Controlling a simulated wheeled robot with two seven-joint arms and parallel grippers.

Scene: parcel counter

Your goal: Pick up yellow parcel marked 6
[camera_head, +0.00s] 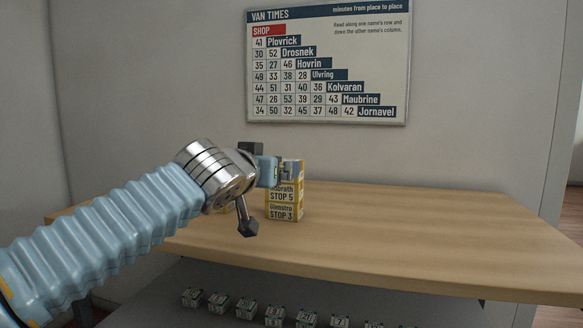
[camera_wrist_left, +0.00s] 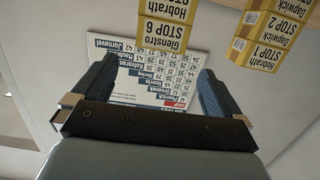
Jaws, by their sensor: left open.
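The yellow parcel marked 6 (camera_wrist_left: 163,33), labelled Glenstro, shows upside down in the left wrist view. It sits on top of a Hobrath parcel (camera_wrist_left: 168,8). In the head view the top parcel (camera_head: 293,168) of the stack is mostly hidden by my left gripper (camera_head: 275,170). Below it are the parcels marked 5 (camera_head: 285,193) and 3 (camera_head: 285,212). My left gripper (camera_wrist_left: 153,82) is open and empty, its fingers apart and level with the stack's top. The parcel appears beyond the fingertips, not between them. My right gripper is out of view.
A second stack has parcels marked 1 (camera_wrist_left: 254,53) and 2 (camera_wrist_left: 275,24); my arm mostly hides it in the head view. The wooden counter (camera_head: 420,225) is clear to the right. A VAN TIMES board (camera_head: 385,60) hangs behind. Several small numbered boxes (camera_head: 246,307) stand below.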

